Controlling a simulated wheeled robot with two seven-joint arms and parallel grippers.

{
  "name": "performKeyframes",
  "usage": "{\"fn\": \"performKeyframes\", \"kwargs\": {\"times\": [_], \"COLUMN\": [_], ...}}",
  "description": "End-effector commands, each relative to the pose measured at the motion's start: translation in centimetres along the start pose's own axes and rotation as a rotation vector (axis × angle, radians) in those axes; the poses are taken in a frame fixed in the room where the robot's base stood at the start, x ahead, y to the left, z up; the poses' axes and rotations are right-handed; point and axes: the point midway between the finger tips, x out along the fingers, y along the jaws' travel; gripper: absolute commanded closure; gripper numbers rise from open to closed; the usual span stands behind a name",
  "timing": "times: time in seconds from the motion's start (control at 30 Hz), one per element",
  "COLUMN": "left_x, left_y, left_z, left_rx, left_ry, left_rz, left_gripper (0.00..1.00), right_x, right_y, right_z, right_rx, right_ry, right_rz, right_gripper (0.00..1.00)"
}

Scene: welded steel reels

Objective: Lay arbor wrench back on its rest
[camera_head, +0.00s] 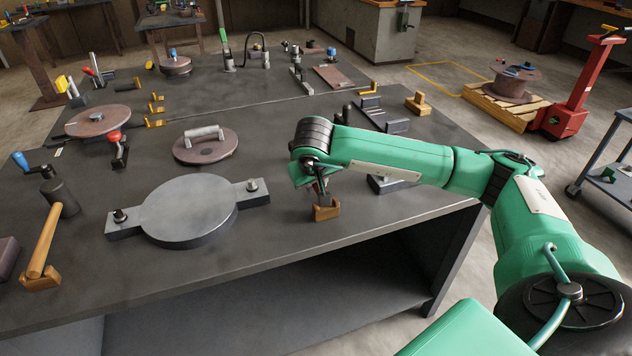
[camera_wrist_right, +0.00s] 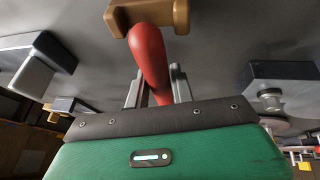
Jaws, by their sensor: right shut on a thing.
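My right gripper (camera_head: 320,188) reaches down to the front right part of the dark bench. It is shut on a red handle (camera_wrist_right: 150,60), which I take to be the arbor wrench; the wrench is mostly hidden in the head view. The handle's far end overlaps a notched wooden block (camera_wrist_right: 178,16), probably the rest, in the wrist view. That block (camera_head: 326,212) stands on the bench just under the gripper in the head view. I cannot tell whether the handle touches it. My left gripper is not in view.
A round steel plate with side lugs (camera_head: 188,208) lies left of the gripper. A reel flange with a grey handle (camera_head: 206,146) lies behind it. A wooden handle on a block (camera_head: 42,245) stands at the far left. The bench (camera_head: 270,250) is bare at the front.

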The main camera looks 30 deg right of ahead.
Motion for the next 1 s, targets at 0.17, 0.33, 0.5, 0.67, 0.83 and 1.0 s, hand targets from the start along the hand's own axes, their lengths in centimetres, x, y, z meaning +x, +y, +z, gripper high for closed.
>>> {"fn": "performKeyframes", "kwargs": {"times": [0.17,0.33,0.5,0.67,0.83,1.0], "left_x": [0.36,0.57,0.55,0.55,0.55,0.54], "left_y": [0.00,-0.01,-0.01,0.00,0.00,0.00], "left_z": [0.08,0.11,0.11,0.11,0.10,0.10], "left_rx": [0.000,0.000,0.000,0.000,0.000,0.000], "left_ry": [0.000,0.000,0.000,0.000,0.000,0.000], "left_rz": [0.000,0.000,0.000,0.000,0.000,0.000], "left_gripper": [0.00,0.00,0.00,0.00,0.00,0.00], "right_x": [0.32,0.56,0.56,0.57,0.59,0.64], "right_y": [-0.05,-0.11,-0.11,-0.12,-0.12,-0.14], "right_z": [0.09,0.19,0.20,0.22,0.25,0.33], "right_rx": [0.001,0.001,0.001,0.001,0.000,-0.001], "right_ry": [0.002,0.003,0.002,0.002,0.001,-0.002], "right_rz": [0.000,0.000,0.000,0.000,0.000,0.000], "right_gripper": [1.00,1.00,1.00,0.66,0.50,0.50]}}
